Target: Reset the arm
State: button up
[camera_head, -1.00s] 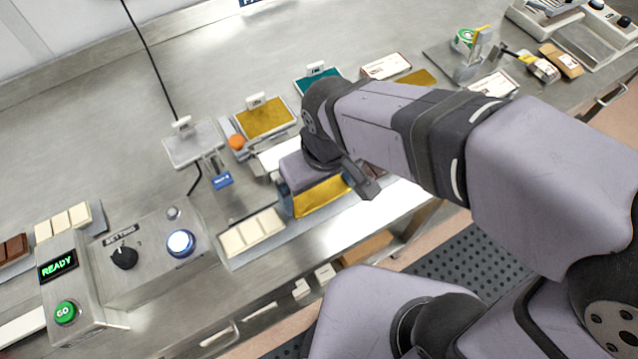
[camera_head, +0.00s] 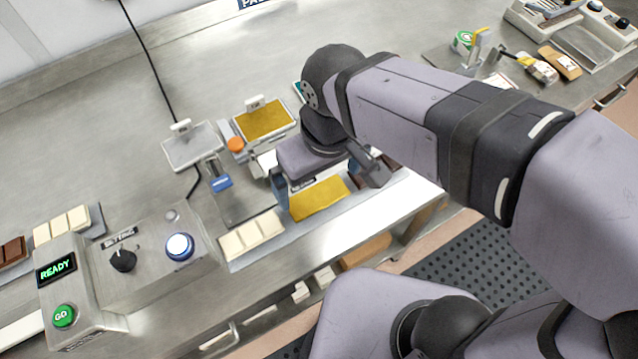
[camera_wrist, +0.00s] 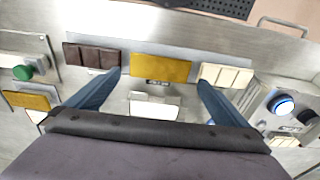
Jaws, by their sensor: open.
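My gripper (camera_wrist: 160,100) is open, its two blue fingers spread wide in the wrist view with nothing between them touching either one. In the head view my gripper (camera_head: 318,175) hangs above the front strip of the bench, by a gold-yellow slab (camera_head: 320,197). In the wrist view the gold-yellow slab (camera_wrist: 161,68) lies beyond the fingertips, between a dark brown bar (camera_wrist: 91,56) and a cream bar (camera_wrist: 226,76). My arm hides part of the bench behind it.
A control box with a lit white button (camera_head: 180,247) and a READY display (camera_head: 56,269) with green GO button (camera_head: 64,316) stands at left. Trays, one gold (camera_head: 264,121) and one grey (camera_head: 191,147), stand behind the gripper. The back left bench is clear.

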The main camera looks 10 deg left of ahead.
jog(key=shift+s+r, duration=0.1)
jog(key=shift+r, duration=1.1)
